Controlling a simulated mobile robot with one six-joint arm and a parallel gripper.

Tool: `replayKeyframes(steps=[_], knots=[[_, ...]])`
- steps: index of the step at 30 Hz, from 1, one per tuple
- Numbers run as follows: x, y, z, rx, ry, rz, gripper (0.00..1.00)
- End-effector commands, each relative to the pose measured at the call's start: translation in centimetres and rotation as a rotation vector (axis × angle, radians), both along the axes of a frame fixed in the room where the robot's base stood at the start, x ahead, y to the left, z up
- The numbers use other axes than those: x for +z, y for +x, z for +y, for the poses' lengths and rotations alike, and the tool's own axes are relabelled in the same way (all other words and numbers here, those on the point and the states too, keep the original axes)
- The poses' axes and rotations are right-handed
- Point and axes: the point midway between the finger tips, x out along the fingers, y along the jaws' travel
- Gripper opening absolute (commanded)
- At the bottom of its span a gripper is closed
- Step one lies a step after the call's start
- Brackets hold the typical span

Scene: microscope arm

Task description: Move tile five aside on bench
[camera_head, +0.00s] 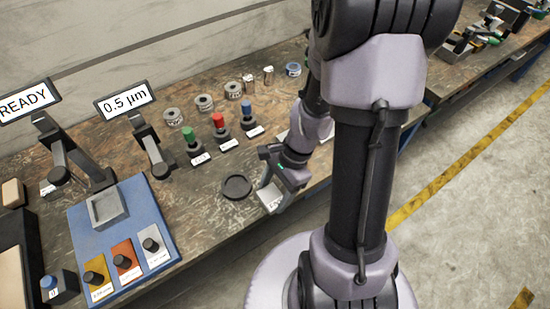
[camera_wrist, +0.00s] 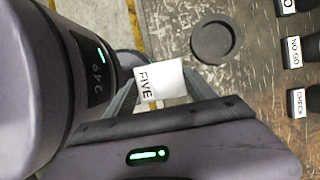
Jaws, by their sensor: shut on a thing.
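Tile five is a pale tile with the word FIVE on it. In the wrist view the tile (camera_wrist: 158,84) sits between the two fingers of my gripper (camera_wrist: 162,98), which is shut on it. In the head view the tile (camera_head: 271,197) shows just below my gripper (camera_head: 279,180), near the front edge of the wooden bench (camera_head: 205,215). I cannot tell whether the tile touches the bench. A round dark dish (camera_head: 236,187) lies just left of the tile; it also shows in the wrist view (camera_wrist: 213,39).
Green (camera_head: 193,150), red (camera_head: 219,130) and blue (camera_head: 247,114) knobbed stands with labels are behind. A blue mat (camera_head: 150,205) with a grey tray (camera_head: 106,208) and colored knob blocks lies left. Displays read READY and 0.5 µm. Several metal rings stand at the back.

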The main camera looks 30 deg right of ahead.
Motion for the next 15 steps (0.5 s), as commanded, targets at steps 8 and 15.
replayKeyframes(steps=[8, 15], knots=[[-0.9, 5.4, -4.6, -0.002, -0.002, -0.002, 0.00], [-1.4, 7.3, -6.2, -0.002, 0.000, 0.001, 0.00]])
